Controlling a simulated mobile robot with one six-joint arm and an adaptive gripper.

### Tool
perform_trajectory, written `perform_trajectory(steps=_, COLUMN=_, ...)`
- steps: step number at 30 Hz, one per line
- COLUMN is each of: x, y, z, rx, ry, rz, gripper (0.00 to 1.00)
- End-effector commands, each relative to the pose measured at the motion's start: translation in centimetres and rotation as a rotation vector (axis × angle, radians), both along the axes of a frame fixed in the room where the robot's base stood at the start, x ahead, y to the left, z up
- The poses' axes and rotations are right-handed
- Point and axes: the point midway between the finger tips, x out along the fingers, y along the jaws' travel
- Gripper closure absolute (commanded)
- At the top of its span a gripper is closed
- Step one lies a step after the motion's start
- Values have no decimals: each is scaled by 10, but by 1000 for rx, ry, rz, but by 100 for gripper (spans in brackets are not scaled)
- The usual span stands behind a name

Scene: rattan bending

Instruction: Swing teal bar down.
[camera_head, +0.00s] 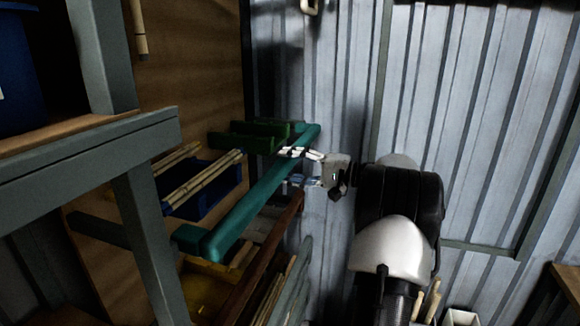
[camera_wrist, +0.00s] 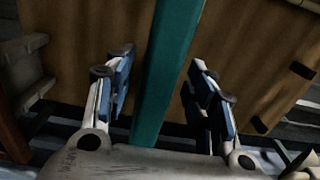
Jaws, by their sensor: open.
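The teal bar (camera_head: 248,205) runs slantwise across the front of a shelf rack in the head view, from a low near end at left up to its far end. My gripper (camera_head: 300,168) is at the bar's far part, coming from the right. In the wrist view the teal bar (camera_wrist: 165,75) passes between the two open fingers of my gripper (camera_wrist: 160,92). Gaps show on both sides of the bar there, so the fingers look apart from it. Part of the bar's far end is hidden by the fingers in the head view.
A blue bin (camera_head: 200,192) with cane poles and a green bin (camera_head: 250,138) sit behind the bar. A yellow bin (camera_head: 205,290) lies below. A grey frame post (camera_head: 148,245) stands at left. A corrugated wall (camera_head: 475,120) is behind my arm.

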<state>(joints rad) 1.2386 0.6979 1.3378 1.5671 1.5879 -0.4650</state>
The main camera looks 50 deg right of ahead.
Motion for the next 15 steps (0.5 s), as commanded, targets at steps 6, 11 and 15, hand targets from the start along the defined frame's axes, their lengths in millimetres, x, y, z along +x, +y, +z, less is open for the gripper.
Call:
perform_trajectory(steps=6, x=-30, y=-12, z=0, rx=0, ry=0, rz=-5, gripper=50)
perform_trajectory(steps=11, x=-64, y=-24, z=0, rx=0, ry=0, rz=-5, gripper=50)
perform_trajectory(steps=15, x=-88, y=-33, z=-1, rx=-1, ry=0, rz=-3, gripper=50)
